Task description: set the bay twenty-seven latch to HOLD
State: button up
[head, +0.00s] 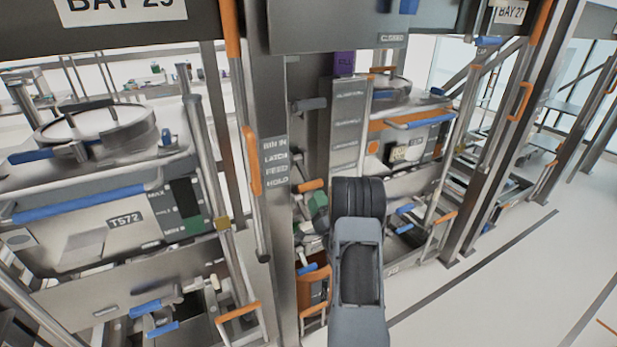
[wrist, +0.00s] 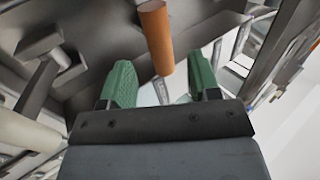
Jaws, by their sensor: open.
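The BAY 27 sign (head: 511,11) hangs at the upper right in the head view. A short orange grip (head: 312,185) sticks out right of these labels, close to my gripper. In the wrist view an orange grip (wrist: 157,38) comes down from the top toward the space between the green fingers. My gripper (wrist: 160,78) is open, with a finger on each side below the grip's end. I cannot tell whether they touch it. My arm hides much of the gripper in the head view.
A bin marked TS72 (head: 120,225) with a blue bar stands in the left bay. Another bin (head: 412,140) sits in the bay behind my arm. Long orange-handled rods (head: 250,160) stand left of the central post. Open floor (head: 510,290) lies at right.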

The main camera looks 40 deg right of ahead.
aim_at(308, 179)
jog(key=p+x, duration=0.1)
jog(key=x, duration=0.6)
jog(key=shift+w+p, duration=0.15)
jog(key=shift+p, duration=0.25)
grip_shut()
